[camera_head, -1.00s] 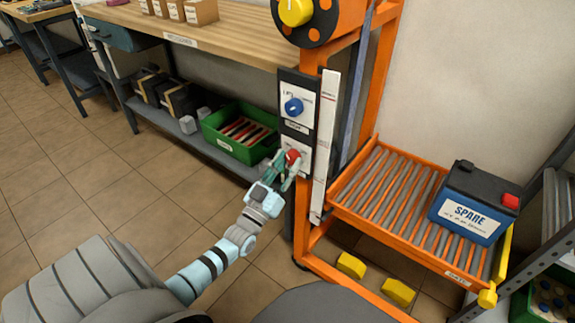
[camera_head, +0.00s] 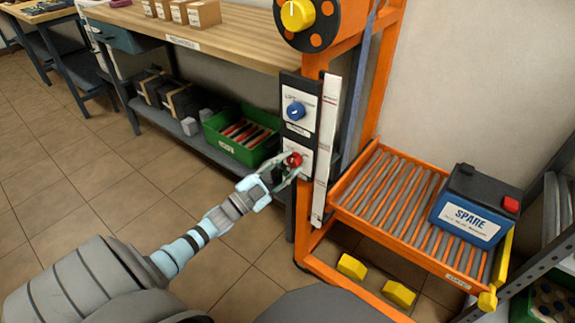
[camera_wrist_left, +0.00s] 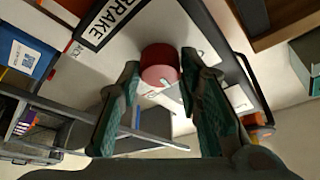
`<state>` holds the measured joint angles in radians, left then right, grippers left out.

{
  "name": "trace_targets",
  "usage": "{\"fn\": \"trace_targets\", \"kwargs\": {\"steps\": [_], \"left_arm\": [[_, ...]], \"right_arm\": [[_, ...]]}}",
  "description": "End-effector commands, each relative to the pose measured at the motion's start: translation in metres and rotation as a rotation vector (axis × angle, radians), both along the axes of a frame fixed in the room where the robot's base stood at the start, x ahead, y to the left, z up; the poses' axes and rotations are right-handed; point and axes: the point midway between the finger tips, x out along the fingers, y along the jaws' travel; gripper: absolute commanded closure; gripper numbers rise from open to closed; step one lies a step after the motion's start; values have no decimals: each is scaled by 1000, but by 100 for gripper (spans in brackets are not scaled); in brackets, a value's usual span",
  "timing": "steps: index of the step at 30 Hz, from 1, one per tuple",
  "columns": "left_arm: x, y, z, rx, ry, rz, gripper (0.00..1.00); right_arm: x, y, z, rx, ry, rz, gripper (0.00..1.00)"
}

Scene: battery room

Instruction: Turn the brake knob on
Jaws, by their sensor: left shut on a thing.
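The red brake knob (camera_head: 294,159) sits on the lower white plate of the dark control panel (camera_head: 290,130) on the orange frame's post. In the left wrist view the red knob (camera_wrist_left: 159,66) is between my two fingers, beside a "BRAKE" label (camera_wrist_left: 112,18). My left gripper (camera_head: 287,168) is shut on the knob, with a finger on each side of it. The fingers hide part of the plate around the knob, so I cannot read its markings in the head view. My right gripper is not in view.
A roller tray (camera_head: 385,190) holding a blue SPARE battery (camera_head: 470,208) is to the right. A workbench (camera_head: 215,45) and green crate (camera_head: 240,135) are to the left.

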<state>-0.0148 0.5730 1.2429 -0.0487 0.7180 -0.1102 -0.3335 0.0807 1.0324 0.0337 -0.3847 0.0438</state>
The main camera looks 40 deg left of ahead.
Motion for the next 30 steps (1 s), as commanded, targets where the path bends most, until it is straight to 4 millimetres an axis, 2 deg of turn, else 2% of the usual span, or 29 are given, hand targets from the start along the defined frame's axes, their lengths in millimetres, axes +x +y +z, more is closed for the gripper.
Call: {"fn": "trace_targets", "kwargs": {"steps": [10, 15, 21, 30], "left_arm": [[-1, 2, 2, 321, 11, -1, 96], [-1, 2, 3, 452, 13, -1, 96], [-1, 2, 3, 564, 16, -1, 96], [-1, 2, 3, 638, 17, -1, 96]], "right_arm": [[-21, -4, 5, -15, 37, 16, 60], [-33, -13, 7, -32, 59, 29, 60], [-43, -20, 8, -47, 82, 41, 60], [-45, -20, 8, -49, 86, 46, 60]]}}
